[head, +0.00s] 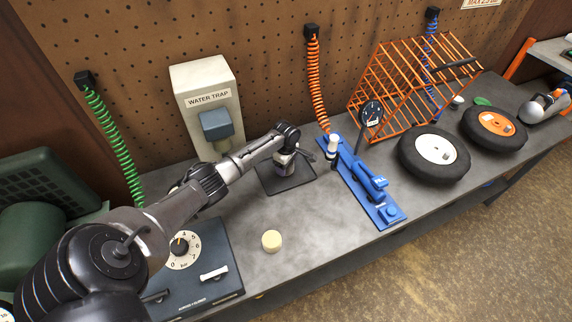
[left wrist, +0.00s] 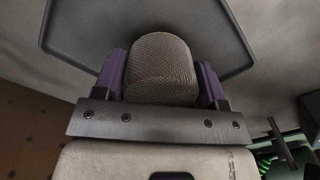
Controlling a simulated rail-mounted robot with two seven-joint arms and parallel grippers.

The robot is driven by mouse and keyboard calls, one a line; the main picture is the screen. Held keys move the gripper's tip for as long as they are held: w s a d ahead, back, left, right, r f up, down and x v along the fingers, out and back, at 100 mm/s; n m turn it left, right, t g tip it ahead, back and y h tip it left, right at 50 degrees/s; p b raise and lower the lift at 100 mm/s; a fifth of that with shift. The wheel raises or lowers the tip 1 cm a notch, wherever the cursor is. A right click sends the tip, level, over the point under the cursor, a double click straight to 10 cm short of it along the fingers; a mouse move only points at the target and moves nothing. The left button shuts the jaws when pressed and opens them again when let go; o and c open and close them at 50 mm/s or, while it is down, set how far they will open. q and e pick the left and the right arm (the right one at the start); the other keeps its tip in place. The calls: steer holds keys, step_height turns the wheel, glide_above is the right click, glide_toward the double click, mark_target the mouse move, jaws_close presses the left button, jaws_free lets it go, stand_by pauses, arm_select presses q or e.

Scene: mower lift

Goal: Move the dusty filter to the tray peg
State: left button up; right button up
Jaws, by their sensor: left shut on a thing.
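My left gripper (head: 285,160) is over the dark square tray (head: 298,179) on the bench. In the left wrist view, the gripper's purple fingers (left wrist: 161,82) are shut on the dusty filter (left wrist: 163,58), a grey-brown mesh cylinder. The tray (left wrist: 66,35) shows behind the filter there. In the head view my gripper mostly hides the filter, and I cannot tell whether it touches the tray. No peg shows; it may be hidden. A pale cream round piece (head: 271,240) lies on the bench nearer me. My right gripper is not in view.
The water trap (head: 206,103) stands behind left and a blue rail fixture (head: 362,182) right of the tray. A dial panel (head: 205,262) sits below my arm. Wheels (head: 434,155) and an orange cage (head: 400,90) stand farther right. Bench around the cream piece is clear.

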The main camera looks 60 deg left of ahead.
arm_select(q)
steer(key=shift+f, duration=0.6)
steer(key=o, duration=0.6)
steer(key=shift+o, duration=0.2)
steer(key=shift+r, duration=0.1)
steer(key=shift+r, duration=0.15)
step_height(320, 180, up, 5)
steer(key=p, duration=0.5)
steer(key=shift+p, duration=0.35)
step_height(320, 180, up, 6)
steer(key=p, duration=0.7)
steer(key=shift+f, duration=0.2)
